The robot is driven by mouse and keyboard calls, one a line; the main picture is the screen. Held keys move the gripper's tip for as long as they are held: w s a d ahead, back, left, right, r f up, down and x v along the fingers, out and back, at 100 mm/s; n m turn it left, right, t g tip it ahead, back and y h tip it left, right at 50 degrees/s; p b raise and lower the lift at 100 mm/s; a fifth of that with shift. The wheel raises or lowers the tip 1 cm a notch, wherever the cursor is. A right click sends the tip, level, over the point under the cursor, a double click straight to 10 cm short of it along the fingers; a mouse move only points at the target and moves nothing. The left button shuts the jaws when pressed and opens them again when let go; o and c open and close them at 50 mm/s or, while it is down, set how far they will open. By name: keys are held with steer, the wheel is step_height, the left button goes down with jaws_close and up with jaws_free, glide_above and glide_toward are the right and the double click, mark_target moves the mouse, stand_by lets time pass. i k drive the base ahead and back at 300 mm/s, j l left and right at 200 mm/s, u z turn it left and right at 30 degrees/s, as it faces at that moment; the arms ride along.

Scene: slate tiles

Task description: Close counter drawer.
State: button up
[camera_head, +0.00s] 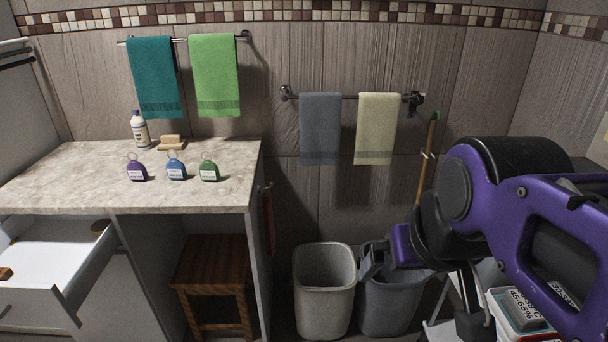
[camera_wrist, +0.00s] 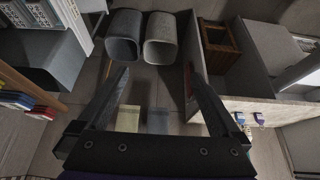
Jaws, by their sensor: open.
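The counter drawer (camera_head: 52,256) is pulled out at the lower left of the head view, under the counter (camera_head: 75,190). Its white inside is visible, with a round brown item (camera_head: 102,226) at the back right and a small tan item (camera_head: 5,273) near the left edge. Part of the drawer is cut off by the frame. My gripper (camera_head: 375,263) is far to the right of the drawer, in front of the bins, touching nothing that I can see. In the wrist view its two fingers (camera_wrist: 156,75) are spread apart with nothing between them.
A wooden stool (camera_head: 212,275) is under the counter. Bottles and tags (camera_head: 176,168) sit on top. Towels (camera_head: 320,130) hang on the wall.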

mark_target(55, 261)
steer(key=i+j, duration=0.5)
steer(key=j+u, duration=0.1)
steer(key=u, duration=0.3)
steer(key=i+u, duration=0.1)
steer(key=u, duration=0.25)
steer(key=i+u, duration=0.1)
steer(key=u, duration=0.3)
steer(key=j+u, duration=0.1)
steer(key=u, duration=1.2)
